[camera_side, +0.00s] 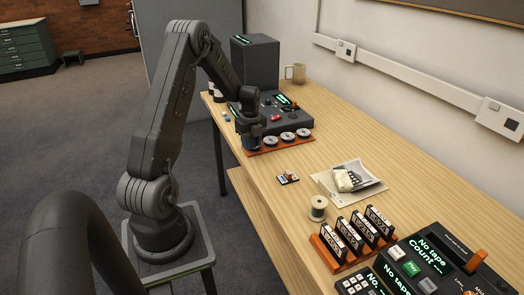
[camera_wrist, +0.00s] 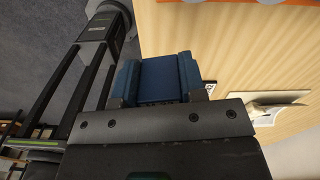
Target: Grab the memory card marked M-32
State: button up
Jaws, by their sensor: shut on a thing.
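My gripper (camera_side: 250,128) hangs over the left edge of the table, beside the orange rack of reels (camera_side: 280,142). In the wrist view my gripper (camera_wrist: 158,82) is shut on a dark blue, block-like piece (camera_wrist: 158,75) between its fingers. Small coloured pieces (camera_side: 227,117) lie near the table edge, too small to read. A small dark item with white labels (camera_side: 288,178) lies on the table nearer the camera.
A dark control console (camera_side: 280,108) and a tall dark box (camera_side: 254,62) stand behind my gripper. The middle right is bare wood.

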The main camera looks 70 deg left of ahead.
jog(key=s+a+r, duration=0.2)
jog(key=s+r, duration=0.2)
jog(key=s, duration=0.3)
jog(key=shift+a+r, duration=0.25)
jog(key=shift+a, duration=0.05)
